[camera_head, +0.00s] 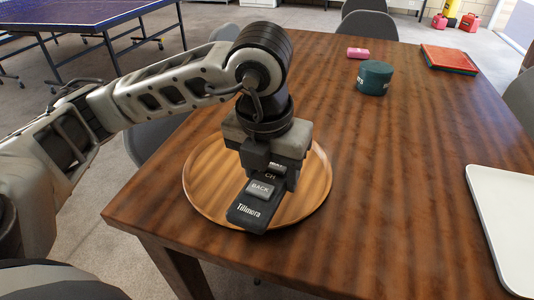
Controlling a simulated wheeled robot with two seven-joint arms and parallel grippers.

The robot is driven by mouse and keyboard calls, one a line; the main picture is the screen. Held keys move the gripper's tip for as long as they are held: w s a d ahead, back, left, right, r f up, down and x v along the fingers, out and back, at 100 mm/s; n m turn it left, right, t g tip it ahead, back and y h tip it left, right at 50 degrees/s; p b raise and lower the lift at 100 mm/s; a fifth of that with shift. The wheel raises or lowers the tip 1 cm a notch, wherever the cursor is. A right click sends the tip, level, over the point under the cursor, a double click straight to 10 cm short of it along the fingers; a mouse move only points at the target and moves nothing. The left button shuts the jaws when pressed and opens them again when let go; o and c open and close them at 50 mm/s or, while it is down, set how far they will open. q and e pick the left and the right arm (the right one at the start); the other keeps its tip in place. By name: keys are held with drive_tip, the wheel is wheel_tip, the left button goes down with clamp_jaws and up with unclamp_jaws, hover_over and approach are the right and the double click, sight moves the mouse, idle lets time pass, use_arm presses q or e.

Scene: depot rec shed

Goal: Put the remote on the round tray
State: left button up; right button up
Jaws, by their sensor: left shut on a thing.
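The remote (251,208) is black with a grey BACK button and the word Tilimora on its near end. My left gripper (272,170) is shut on it, and the gripper covers its far part. The round tray (203,180) is wooden with a raised rim and lies at the near left of the table. The remote and gripper are over the tray in the picture. I cannot tell whether the remote touches the tray. My right gripper is not in view.
The brown wooden table (400,190) is clear to the right of the tray. A white tray (505,225) lies at the right edge. Chairs surround the table.

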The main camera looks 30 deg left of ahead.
use_arm(q)
drive_tip(key=shift+w+a+n, duration=0.25)
drive_tip(key=shift+w+n, duration=0.05)
drive_tip(key=shift+w, duration=0.05)
drive_tip(key=w+a+f, duration=0.8)
drive_tip(key=a, duration=0.1)
drive_tip(key=shift+f, duration=0.15)
drive_tip(key=shift+w+a+f, duration=0.25)
drive_tip(key=shift+a+f, duration=0.05)
drive_tip(key=shift+f, duration=0.15)
drive_tip(key=f, duration=0.3)
drive_tip(key=shift+w+a+f+p, duration=0.15)
drive_tip(key=shift+a+p, duration=0.1)
drive_tip(key=shift+p, duration=0.15)
drive_tip(key=shift+f, duration=0.15)
drive_tip(key=shift+f, duration=0.1)
